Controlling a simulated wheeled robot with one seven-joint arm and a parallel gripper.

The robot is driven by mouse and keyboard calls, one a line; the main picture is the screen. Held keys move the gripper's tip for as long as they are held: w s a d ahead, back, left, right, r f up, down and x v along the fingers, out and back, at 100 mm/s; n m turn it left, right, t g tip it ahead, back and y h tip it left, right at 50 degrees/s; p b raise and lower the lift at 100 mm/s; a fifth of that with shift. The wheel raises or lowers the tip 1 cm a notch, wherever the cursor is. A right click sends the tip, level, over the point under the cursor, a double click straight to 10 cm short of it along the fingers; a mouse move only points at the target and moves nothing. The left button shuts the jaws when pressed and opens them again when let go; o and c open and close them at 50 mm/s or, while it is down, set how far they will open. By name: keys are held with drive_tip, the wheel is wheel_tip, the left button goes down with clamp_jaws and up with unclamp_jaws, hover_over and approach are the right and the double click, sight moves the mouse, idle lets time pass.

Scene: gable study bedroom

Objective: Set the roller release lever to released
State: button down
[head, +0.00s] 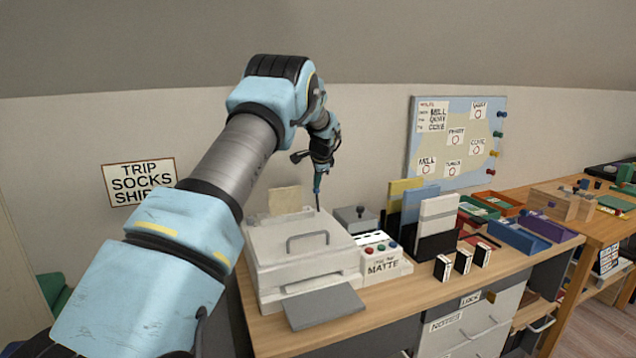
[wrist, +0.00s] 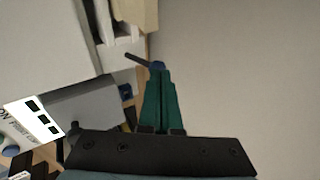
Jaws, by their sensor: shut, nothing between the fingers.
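A pale printer (head: 270,243) with a grey handle on its lid stands on the desk; part of it shows at the left of the wrist view (wrist: 45,50). A thin dark rod with a blue end (wrist: 137,59), which looks like the roller release lever, sticks out from the printer's rear side. My gripper (head: 318,206) reaches down at the printer's right rear corner. In the wrist view, its green fingers (wrist: 159,75) are shut and empty, with their tips at the rod's blue end. I cannot tell whether they touch it. The lever is not distinguishable in the head view.
A grey box with a dark knob (head: 357,218) and a button panel marked MATTE (head: 383,267) stand right of the printer. Upright folders (head: 437,222) and small black-and-white boxes (head: 463,260) are farther right. The wall is close behind the desk.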

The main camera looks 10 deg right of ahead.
drive_tip(key=shift+r, duration=0.15)
drive_tip(key=shift+s+r+p, duration=0.1)
drive_tip(key=shift+r+p, duration=0.5)
drive_tip(key=shift+r, duration=0.15)
